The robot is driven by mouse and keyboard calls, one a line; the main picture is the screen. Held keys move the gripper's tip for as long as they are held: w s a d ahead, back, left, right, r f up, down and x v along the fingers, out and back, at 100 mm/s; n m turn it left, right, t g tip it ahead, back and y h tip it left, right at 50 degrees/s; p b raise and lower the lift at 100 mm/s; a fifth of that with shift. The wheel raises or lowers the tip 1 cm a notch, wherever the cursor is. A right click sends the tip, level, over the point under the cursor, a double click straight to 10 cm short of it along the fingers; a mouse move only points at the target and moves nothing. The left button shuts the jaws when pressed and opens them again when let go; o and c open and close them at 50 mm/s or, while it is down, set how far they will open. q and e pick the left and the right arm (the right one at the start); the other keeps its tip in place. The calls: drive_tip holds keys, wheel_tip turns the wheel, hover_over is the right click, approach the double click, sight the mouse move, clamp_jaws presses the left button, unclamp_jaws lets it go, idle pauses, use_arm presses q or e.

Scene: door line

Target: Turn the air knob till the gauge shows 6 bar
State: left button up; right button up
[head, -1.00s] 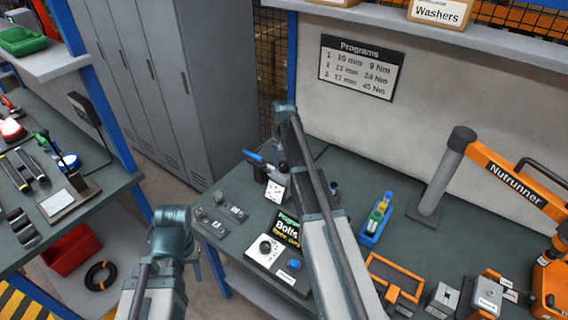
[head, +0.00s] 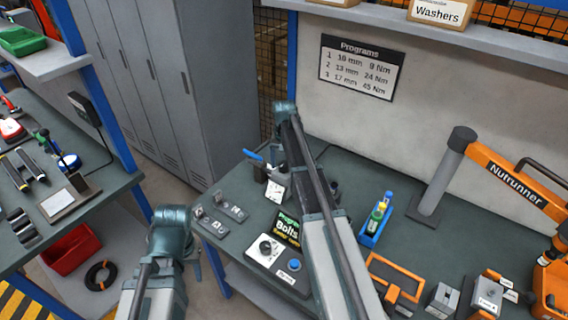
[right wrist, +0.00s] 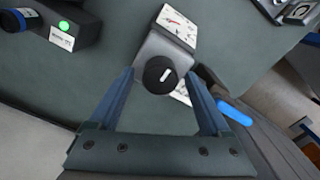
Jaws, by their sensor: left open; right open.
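The black air knob (right wrist: 159,74) has a white mark and sits on a grey housing in the right wrist view. The white-faced gauge (right wrist: 177,25) is just beyond it, tilted, and its needle is too small to read. In the head view the gauge (head: 275,189) stands on the bench; the knob is not clear there. My right gripper (right wrist: 160,80) is open, with its fingers on either side of the knob; I cannot tell whether they touch it. My left gripper (head: 190,248) is low at the bench's left edge, mostly hidden by its own arm, and holds nothing that I see.
A blue-handled tool (head: 254,156) stands close beside the gauge. A program box (head: 266,251) with a dial and blue button lies in front. Grey switch blocks (head: 231,212) lie left. A blue bottle tray (head: 374,232) and an orange nutrunner (head: 510,175) are to the right.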

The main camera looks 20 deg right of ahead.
sight(284, 163)
drive_tip(key=shift+r, duration=0.1)
wheel_tip(284, 163, up, 14)
drive_tip(key=p, duration=1.4)
drive_tip(key=shift+f, duration=0.25)
drive_tip(key=s+a+f+n+b, duration=0.3)
drive_tip(key=s+a, duration=0.6)
drive_tip(key=s+a+f+n+b, duration=0.3)
drive_tip(key=s+a+n, duration=0.1)
drive_tip(key=s+a, duration=0.5)
drive_tip(key=s+a+f+n+h+b, duration=0.1)
drive_tip(key=s+a+f+n+b, duration=0.2)
drive_tip(key=s+a, duration=0.7)
drive_tip(key=shift+s+f+b, duration=0.15)
drive_tip(key=shift+s+b, duration=0.2)
drive_tip(key=shift+s, duration=0.1)
